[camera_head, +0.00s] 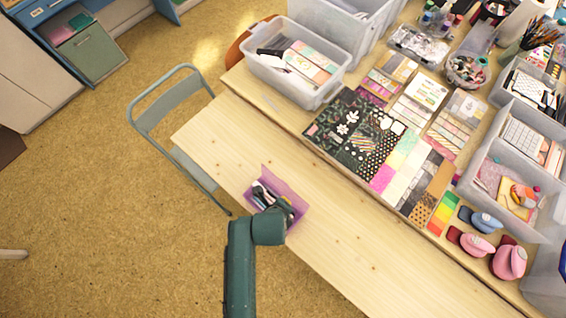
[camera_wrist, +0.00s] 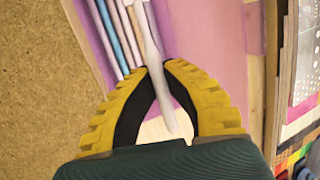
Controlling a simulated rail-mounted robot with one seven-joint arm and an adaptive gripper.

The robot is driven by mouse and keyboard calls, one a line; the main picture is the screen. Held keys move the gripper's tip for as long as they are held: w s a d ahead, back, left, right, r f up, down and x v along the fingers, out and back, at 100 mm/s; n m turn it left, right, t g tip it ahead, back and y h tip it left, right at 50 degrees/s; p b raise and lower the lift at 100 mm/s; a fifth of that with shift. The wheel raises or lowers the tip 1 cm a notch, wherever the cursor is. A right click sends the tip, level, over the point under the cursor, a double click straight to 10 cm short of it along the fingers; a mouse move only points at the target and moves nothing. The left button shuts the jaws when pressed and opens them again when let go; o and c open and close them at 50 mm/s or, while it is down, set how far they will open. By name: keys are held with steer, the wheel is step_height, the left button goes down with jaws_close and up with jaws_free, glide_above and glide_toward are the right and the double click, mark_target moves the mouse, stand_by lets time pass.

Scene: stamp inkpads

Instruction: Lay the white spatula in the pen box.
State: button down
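The purple pen box (camera_head: 295,204) sits on the wooden table near its front-left edge, partly hidden by my arm in the head view. Its pinkish-purple surface (camera_wrist: 215,45) fills the upper middle of the wrist view, with several pens (camera_wrist: 112,35) along its left side. My gripper (camera_wrist: 160,68) has yellow fingers closed around a white spatula (camera_wrist: 155,45). The spatula runs between the fingertips, its rounded end towards my palm and its far part over the box beside the pens. Its far end is cut off. I cannot tell whether it touches the box.
Patterned paper sheets (camera_head: 362,135) lie right of the box. A clear bin (camera_head: 322,98) stands at the back. Stamps (camera_head: 508,262) and more bins are at the right. A metal chair (camera_head: 163,100) is left of the table. The front tabletop (camera_head: 375,265) is clear.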

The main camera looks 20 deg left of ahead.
steer(key=shift+s+f+b, duration=0.15)
steer(key=shift+f+b, duration=3.25)
steer(key=shift+b, duration=0.05)
steer(key=shift+r, duration=0.1)
steer(key=c, duration=1.2)
jaws_free()
steer(key=shift+o, duration=0.2)
steer(key=v, duration=1.2)
